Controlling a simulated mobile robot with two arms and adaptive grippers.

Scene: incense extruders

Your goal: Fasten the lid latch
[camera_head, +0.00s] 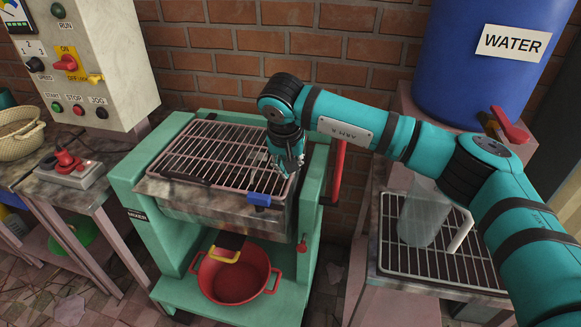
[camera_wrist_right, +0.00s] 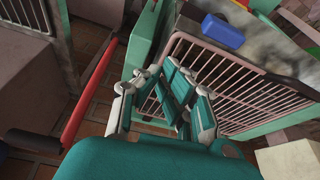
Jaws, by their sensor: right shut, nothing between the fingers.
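The mixer (camera_head: 128,180) is a green-framed machine with a metal trough. Its wire grid lid (camera_head: 215,150) lies flat over the trough and also shows in the right wrist view (camera_wrist_right: 225,85). A blue latch (camera_head: 259,199) sits at the front edge of the lid, right of its middle; it also shows in the right wrist view (camera_wrist_right: 222,32). My right gripper (camera_head: 288,165) is over the right side of the lid, behind the latch and apart from it. It is shut and empty; its fingers also show in the right wrist view (camera_wrist_right: 165,88). My left gripper is not in view.
A red lever (camera_head: 338,168) stands at the mixer's right side, close to my right arm. A red basin (camera_head: 235,285) sits below the trough. A control panel (camera_head: 85,60) is at left. A clear jug (camera_head: 424,212) stands on a rack below the blue water barrel (camera_head: 475,75).

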